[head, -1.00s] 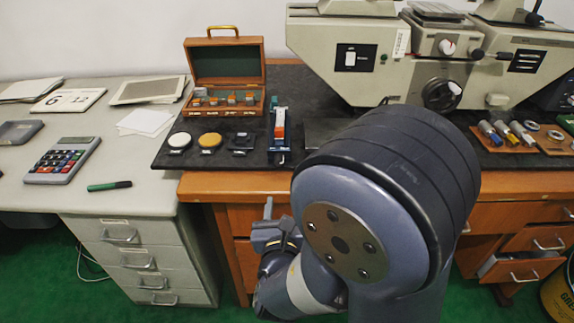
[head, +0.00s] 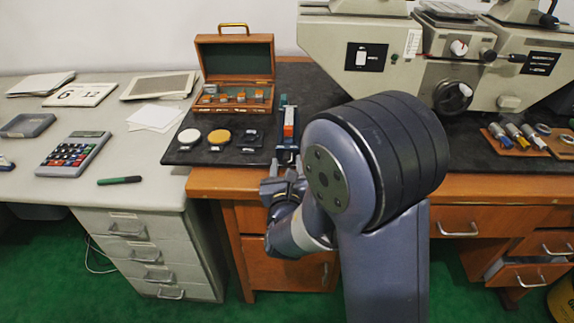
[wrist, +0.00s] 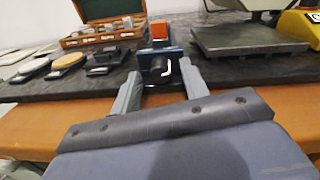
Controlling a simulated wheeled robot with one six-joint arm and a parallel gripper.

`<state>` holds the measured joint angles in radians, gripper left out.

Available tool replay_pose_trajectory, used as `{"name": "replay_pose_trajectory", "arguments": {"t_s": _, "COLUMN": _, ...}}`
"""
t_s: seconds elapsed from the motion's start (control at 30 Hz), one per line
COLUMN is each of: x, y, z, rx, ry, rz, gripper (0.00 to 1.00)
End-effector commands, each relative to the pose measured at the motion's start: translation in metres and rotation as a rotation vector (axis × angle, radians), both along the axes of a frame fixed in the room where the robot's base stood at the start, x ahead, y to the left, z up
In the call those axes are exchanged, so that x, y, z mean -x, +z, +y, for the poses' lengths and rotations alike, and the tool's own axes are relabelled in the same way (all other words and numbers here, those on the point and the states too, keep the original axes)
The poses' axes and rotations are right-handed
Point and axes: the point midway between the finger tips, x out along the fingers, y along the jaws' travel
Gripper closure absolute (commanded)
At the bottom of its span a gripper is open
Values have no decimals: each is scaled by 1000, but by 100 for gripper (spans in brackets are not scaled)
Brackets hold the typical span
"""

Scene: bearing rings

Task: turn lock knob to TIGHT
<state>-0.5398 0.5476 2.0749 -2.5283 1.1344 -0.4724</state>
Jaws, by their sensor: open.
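A narrow blue fixture (head: 280,150) with an orange-red and grey block (head: 289,123) stands at the front edge of the dark bench mat. In the wrist view, the fixture's front end carries a small dark knob with a bright bent handle (wrist: 168,70), which looks like the lock knob; no marking is readable. My gripper (head: 285,170) is just in front of this end in the head view. In the wrist view, my gripper (wrist: 160,78) is open, one finger on each side of the knob, and it holds nothing. Contact with the knob cannot be told.
Left of the fixture are round and square samples (head: 219,137) and an open wooden case (head: 236,75). A large beige machine (head: 450,50) stands behind on the right. A grey desk (head: 60,190) with a calculator (head: 73,154) is at the left. The wooden bench edge (head: 225,185) runs below.

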Motion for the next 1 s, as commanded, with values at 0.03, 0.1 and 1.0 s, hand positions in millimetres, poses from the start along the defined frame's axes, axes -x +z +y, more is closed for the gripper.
{"name": "replay_pose_trajectory", "arguments": {"t_s": 0.03, "x": -1, "y": 0, "z": 0, "rx": 0, "ry": 0, "rz": 1, "gripper": 57}}
{"name": "replay_pose_trajectory", "arguments": {"t_s": 0.1, "x": -2, "y": 0, "z": 0, "rx": 1, "ry": 0, "rz": 1, "gripper": 57}}
{"name": "replay_pose_trajectory", "arguments": {"t_s": 1.0, "x": -1, "y": -3, "z": 0, "rx": -37, "ry": 0, "rz": -2, "gripper": 100}}
